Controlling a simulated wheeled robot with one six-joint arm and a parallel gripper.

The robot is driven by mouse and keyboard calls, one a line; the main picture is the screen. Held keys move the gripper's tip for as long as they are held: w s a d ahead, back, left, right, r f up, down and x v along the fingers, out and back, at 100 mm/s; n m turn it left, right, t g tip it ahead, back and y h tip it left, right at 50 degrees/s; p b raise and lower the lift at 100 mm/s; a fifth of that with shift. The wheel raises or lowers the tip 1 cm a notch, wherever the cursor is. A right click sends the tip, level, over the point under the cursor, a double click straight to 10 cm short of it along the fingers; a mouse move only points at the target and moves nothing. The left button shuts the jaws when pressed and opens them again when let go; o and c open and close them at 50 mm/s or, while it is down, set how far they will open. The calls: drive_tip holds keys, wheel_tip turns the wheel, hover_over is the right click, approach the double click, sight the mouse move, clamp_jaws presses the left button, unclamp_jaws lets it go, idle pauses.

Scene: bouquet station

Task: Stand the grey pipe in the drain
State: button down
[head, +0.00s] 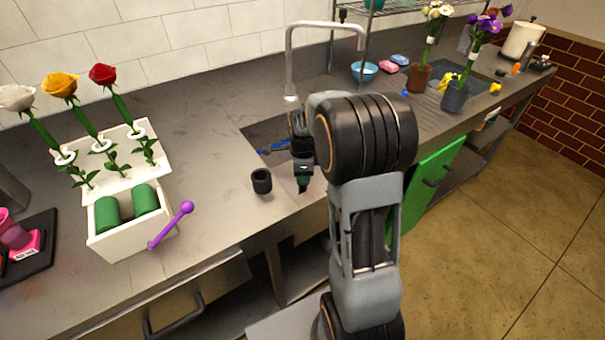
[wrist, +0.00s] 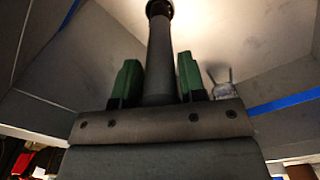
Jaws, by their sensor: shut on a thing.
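My gripper (head: 303,180) is over the near right part of the sink (head: 253,135) in the head view. In the wrist view its two green fingers (wrist: 159,75) are shut on the dark grey pipe (wrist: 159,45), one on each side. The pipe runs away from the jaws to a dark ring at the top edge of that view. I cannot tell whether this ring is the pipe's own end or the drain. In the head view the pipe is not clearly visible, and my arm hides part of the sink. I cannot make out the drain for certain.
A short, dark, open cylinder (head: 262,181) stands on the counter left of my gripper. A tall faucet (head: 290,65) rises behind the sink. Blue items (head: 272,148) show in the sink. A white flower stand (head: 120,190) is at left; flower pots (head: 455,98) are at right.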

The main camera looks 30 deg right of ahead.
drive_tip(key=shift+f, duration=0.35)
drive_tip(key=shift+f+b, duration=0.5)
drive_tip(key=shift+b, duration=0.05)
drive_tip(key=shift+f, duration=0.3)
drive_tip(key=shift+f+b, duration=0.25)
drive_tip(key=shift+b, duration=0.1)
drive_tip(key=c, duration=0.6)
unclamp_jaws()
wheel_tip(320, 180, up, 14)
drive_tip(key=shift+f+p, duration=0.1)
drive_tip(key=shift+p, duration=0.85)
